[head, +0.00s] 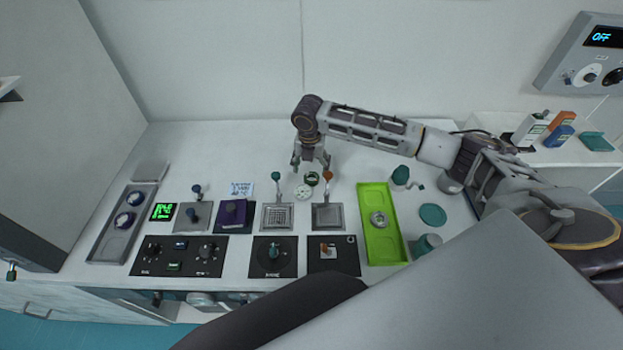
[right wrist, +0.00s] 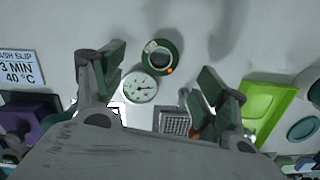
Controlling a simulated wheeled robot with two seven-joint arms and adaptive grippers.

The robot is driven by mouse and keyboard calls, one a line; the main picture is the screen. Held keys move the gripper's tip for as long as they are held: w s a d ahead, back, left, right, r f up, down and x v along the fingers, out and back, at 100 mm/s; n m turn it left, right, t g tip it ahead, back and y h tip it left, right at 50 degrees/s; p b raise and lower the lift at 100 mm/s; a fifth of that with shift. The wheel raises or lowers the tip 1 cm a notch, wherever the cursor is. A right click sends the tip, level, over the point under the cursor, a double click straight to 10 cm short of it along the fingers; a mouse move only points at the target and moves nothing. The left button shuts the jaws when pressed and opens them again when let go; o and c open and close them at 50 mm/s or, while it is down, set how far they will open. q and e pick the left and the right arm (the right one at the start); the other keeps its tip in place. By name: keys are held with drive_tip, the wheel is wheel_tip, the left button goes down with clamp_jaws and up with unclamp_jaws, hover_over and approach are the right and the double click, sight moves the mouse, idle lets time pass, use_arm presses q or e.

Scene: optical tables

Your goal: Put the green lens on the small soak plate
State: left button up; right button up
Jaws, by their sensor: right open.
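The green lens (head: 312,178), a small dark green ring, lies on the white table behind the square plates. In the right wrist view it is a green-rimmed disc (right wrist: 162,56) at upper middle. My right gripper (head: 312,165) is open and empty, pointing down over the lens area; its fingers stand on either side of the lens in the wrist view, apart from it. I cannot tell which is the small soak plate. My left gripper is not in view.
A white round dial (head: 303,193) lies close in front of the lens. A lime green tray (head: 379,240) holding a round metal piece is to the right. A purple block (head: 232,213) and a grey tray (head: 118,237) are to the left. Black control panels (head: 273,265) line the front.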

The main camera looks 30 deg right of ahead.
sight(311, 177)
drive_tip(key=shift+f, duration=0.25)
drive_tip(key=shift+f, duration=0.1)
drive_tip(key=shift+w+d+f, duration=0.1)
drive_tip(key=shift+w+f, duration=0.05)
drive_tip(key=shift+f, duration=1.2)
drive_tip(key=shift+w+d+f, duration=0.1)
drive_tip(key=shift+f, duration=1.2)
drive_tip(key=c, duration=1.1)
drive_tip(key=shift+r, duration=0.15)
drive_tip(key=shift+r, duration=4.9)
